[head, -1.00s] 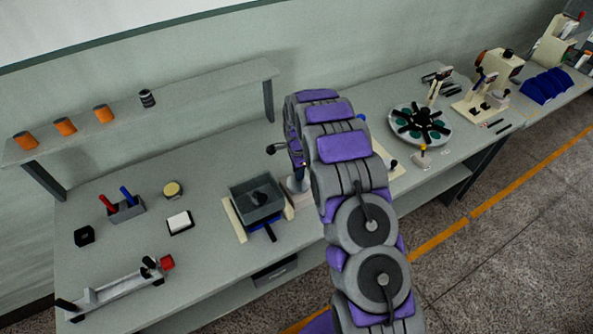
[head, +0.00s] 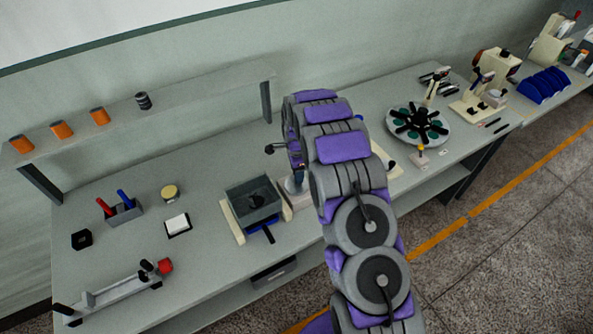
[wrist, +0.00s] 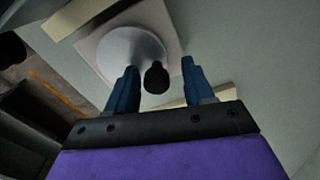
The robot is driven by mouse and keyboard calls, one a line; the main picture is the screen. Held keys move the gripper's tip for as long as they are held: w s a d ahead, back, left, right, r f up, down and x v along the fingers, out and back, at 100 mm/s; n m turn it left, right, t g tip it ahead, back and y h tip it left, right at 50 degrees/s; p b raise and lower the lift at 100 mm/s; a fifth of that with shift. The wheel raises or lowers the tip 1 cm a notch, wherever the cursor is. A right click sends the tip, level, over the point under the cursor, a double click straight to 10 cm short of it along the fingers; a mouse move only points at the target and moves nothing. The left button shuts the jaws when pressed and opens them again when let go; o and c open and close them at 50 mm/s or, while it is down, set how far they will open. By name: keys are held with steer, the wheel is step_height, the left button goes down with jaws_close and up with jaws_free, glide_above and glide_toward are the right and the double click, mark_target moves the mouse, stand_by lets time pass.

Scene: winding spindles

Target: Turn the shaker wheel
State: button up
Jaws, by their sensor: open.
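In the wrist view a black rounded knob (wrist: 156,77) shows between the two blue fingers of my gripper (wrist: 158,64). The fingers are open, one on each side of it, with a gap visible; contact cannot be told. Beyond the knob is a pale round disc (wrist: 128,48) on a square plate. In the head view my arm hides my gripper and most of the shaker. A dark knob on a short rod (head: 271,149) sticks out left of my arm, above a small pale stand (head: 296,184). The wheel itself cannot be made out clearly.
A grey tray box (head: 254,199) stands left of the stand. A round carousel (head: 418,124) is to the right. A red and blue handle holder (head: 124,212), a yellow-topped tin (head: 170,192) and a clamp rail (head: 115,293) lie left. A shelf (head: 190,97) runs behind.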

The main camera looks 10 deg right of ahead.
step_height(320, 180, up, 17)
steer(key=shift+r+p, duration=0.15)
steer(key=shift+p, duration=0.15)
stand_by(0.4)
stand_by(0.3)
steer(key=s+r+n+b, duration=0.2)
steer(key=s+r+n, duration=0.2)
steer(key=s, duration=0.6)
steer(key=s+r+n+b, duration=0.1)
steer(key=s+r+n, duration=0.3)
steer(key=s, duration=0.6)
steer(key=s+f+n+g+b, duration=0.1)
steer(key=s+n, duration=0.8)
steer(key=s, duration=1.9)
step_height(320, 180, down, 2)
steer(key=b, duration=0.3)
steer(key=shift+f+g, duration=0.2)
steer(key=shift+g, duration=0.2)
